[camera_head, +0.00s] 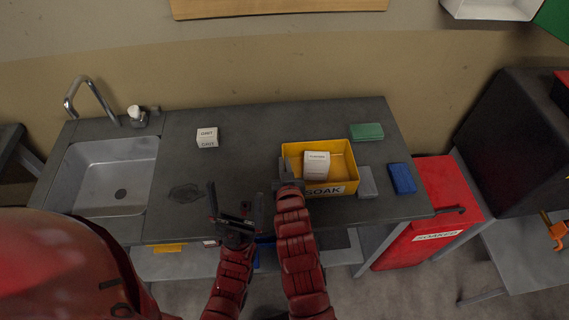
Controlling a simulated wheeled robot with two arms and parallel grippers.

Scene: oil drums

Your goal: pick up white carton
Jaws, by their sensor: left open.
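A small white carton (207,138) with dark lettering stands on the grey worktop, left of the middle. A second white carton (316,162) lies inside the yellow bin (342,186), which is marked SOAK. My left gripper (232,198) is open and empty over the front of the worktop, below and right of the first carton. My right gripper (287,172) is at the left wall of the yellow bin, left of the carton inside. Its fingers are partly hidden, and I cannot tell whether they are open or gripping the wall.
A sink (108,178) with a tap is at the left. A green sponge (366,132), a blue block (402,178) and a grey block (367,182) lie around the bin's right side. A red bin (440,205) stands right of the worktop.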

